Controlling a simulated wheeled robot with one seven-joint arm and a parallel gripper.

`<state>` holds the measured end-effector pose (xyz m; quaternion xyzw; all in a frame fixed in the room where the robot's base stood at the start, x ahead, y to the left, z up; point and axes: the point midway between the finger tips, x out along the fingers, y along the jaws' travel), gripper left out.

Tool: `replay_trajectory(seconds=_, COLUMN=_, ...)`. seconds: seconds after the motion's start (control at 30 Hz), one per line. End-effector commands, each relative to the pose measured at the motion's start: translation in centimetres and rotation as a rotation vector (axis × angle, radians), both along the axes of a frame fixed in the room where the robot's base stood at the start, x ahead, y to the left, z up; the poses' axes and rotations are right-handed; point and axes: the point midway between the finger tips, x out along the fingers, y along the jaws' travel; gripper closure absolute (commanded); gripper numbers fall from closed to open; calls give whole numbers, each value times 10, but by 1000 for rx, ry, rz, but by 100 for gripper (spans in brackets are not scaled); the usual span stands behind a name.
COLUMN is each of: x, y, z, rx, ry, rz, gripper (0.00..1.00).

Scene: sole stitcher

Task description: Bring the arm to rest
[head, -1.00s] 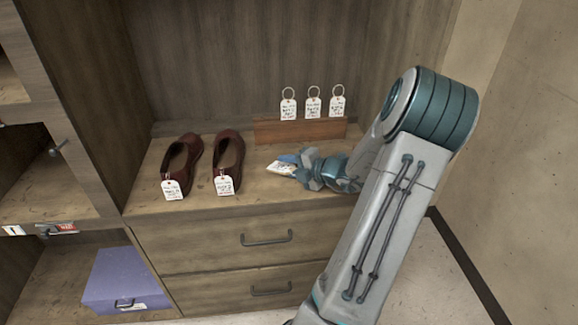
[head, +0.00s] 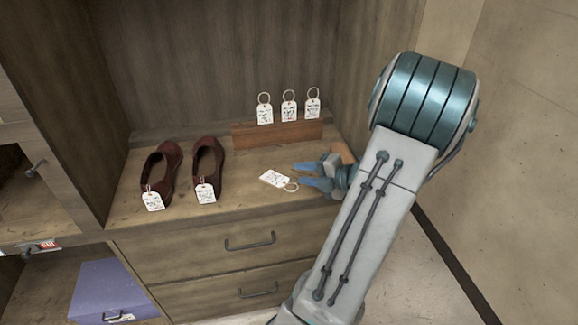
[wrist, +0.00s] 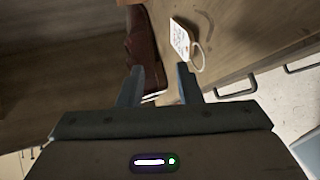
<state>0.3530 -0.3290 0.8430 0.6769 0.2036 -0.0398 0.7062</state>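My gripper (head: 312,176) is open above the right part of the wooden counter, with nothing between its fingers. It also shows in the wrist view (wrist: 158,85) with its two fingers apart. A white tag with a ring (head: 275,178) lies on the counter just left of the fingertips and apart from them. In the wrist view the tag (wrist: 181,40) lies beyond the fingers. My arm reaches in from the lower right, bent at its teal joint.
Two dark red shoes (head: 160,170) (head: 207,168) with white tags stand on the counter (head: 230,208) at left. A wooden rack (head: 278,132) with three ringed tags stands behind. Drawers with handles (head: 250,242) are below. A purple box (head: 103,288) sits lower left. A wall is at right.

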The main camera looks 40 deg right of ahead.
Motion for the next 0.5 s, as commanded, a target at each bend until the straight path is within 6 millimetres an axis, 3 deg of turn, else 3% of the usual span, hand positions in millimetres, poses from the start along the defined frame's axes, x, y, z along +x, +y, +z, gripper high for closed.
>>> replay_trajectory(seconds=0.33, x=-3, y=1, z=2, rx=-10, ry=2, rz=11, gripper=68)
replay_trajectory(seconds=0.43, x=4, y=17, z=9, rx=-78, ry=11, rz=86, gripper=68)
replay_trajectory(seconds=0.5, x=13, y=38, z=16, rx=-175, ry=20, rz=193, gripper=68)
